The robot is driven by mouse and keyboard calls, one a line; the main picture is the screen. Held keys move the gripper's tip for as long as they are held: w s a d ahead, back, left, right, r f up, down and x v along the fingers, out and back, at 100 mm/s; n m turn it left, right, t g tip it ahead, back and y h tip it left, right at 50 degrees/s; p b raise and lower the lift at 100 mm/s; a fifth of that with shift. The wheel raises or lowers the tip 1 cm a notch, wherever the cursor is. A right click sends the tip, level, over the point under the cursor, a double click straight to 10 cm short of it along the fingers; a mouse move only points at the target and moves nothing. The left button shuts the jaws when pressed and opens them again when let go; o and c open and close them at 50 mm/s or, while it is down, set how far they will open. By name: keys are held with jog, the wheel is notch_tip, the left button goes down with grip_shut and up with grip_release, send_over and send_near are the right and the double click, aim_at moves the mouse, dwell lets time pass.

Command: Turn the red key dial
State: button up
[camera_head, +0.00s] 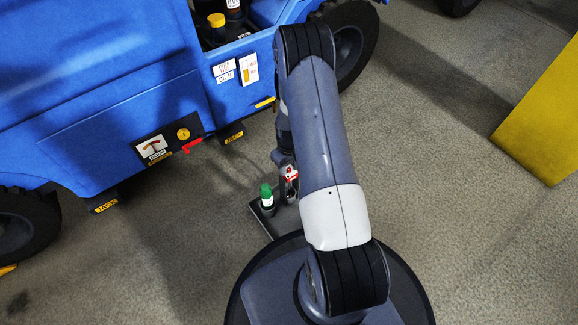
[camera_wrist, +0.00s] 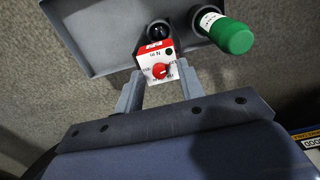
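A small red-and-white box (camera_wrist: 155,52) with a round red dial (camera_wrist: 160,71) on its white face sits between the fingertips of my gripper (camera_wrist: 158,80) in the wrist view. The fingers meet its two sides, so my gripper looks shut on it. Its red part also shows beside my arm in the head view (camera_head: 291,172), close above a dark tray (camera_head: 258,208). The truck's side panel carries a white gauge (camera_head: 152,147) with a red needle, a yellow knob (camera_head: 183,134) and a red lever (camera_head: 193,147). My arm hides most of the gripper in the head view.
A green-capped bottle (camera_head: 267,197) stands in the tray; it also shows in the wrist view (camera_wrist: 230,35). A dark cylinder (camera_wrist: 158,31) is behind the box. The blue truck (camera_head: 105,80) fills the upper left. A yellow block (camera_head: 545,120) stands right; the floor between is clear.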

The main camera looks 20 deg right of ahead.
grip_shut()
